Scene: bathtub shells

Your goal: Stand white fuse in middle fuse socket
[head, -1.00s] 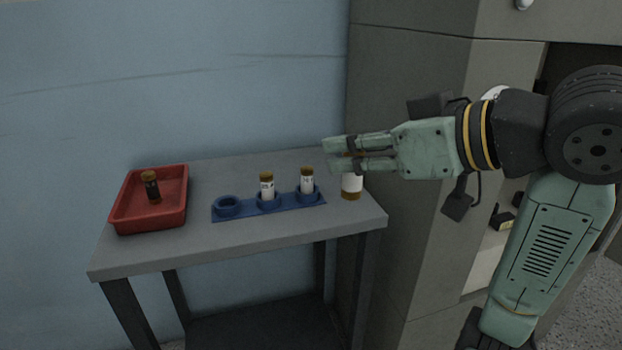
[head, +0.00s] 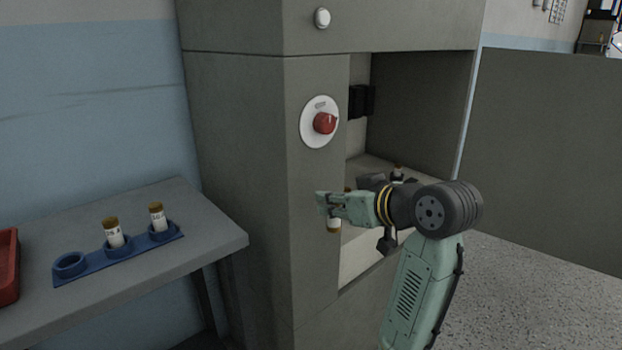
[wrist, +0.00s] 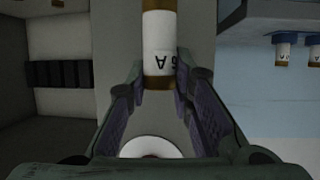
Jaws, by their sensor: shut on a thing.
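My gripper (head: 322,204) is shut on a white fuse (head: 334,226) with brown ends, held in the air in front of the grey cabinet's corner. In the wrist view the white fuse (wrist: 158,45) sits between the fingertips (wrist: 160,75), with dark lettering on its label. Inside the open cabinet (head: 420,110) the arm hides much of the floor. A fuse with a dark top (head: 397,172) stands there behind my wrist. No middle fuse socket is clearly visible in the cabinet.
A grey table (head: 205,222) at left bears a blue rack (head: 88,268): its left ring is empty, and the other two hold white fuses (head: 114,233) (head: 157,217). A red tray (head: 8,268) is cut off at left. A red knob (head: 324,123) is on the cabinet front.

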